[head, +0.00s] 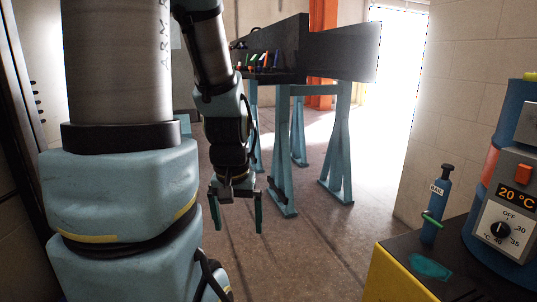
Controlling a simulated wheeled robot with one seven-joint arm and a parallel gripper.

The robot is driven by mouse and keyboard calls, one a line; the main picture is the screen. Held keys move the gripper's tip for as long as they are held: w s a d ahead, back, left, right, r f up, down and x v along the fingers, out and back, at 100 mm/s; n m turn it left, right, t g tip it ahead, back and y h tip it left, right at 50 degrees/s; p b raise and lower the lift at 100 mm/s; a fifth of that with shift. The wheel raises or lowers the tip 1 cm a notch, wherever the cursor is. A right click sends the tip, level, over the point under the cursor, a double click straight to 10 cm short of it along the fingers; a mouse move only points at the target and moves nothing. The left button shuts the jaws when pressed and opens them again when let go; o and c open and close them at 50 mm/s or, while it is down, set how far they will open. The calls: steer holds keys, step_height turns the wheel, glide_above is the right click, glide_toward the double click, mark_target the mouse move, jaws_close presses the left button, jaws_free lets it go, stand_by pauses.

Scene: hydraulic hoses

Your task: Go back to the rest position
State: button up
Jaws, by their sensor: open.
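My gripper (237,213) hangs from my arm near the middle of the head view, pointing down. Its two thin green fingers are spread apart with nothing between them. Bare floor shows behind and below it. My large arm links fill the left of the view and hide what is behind them.
A dark panel (340,55) on teal trestle legs (338,150) stands behind my gripper, with small coloured parts (258,61) at its left. At lower right, a yellow-edged bench (385,285) carries a blue bottle (437,205) and a heater unit (512,215) reading 20 °C. The floor (325,245) between is clear.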

step_height(320, 180, up, 20)
steer(key=p, duration=1.8)
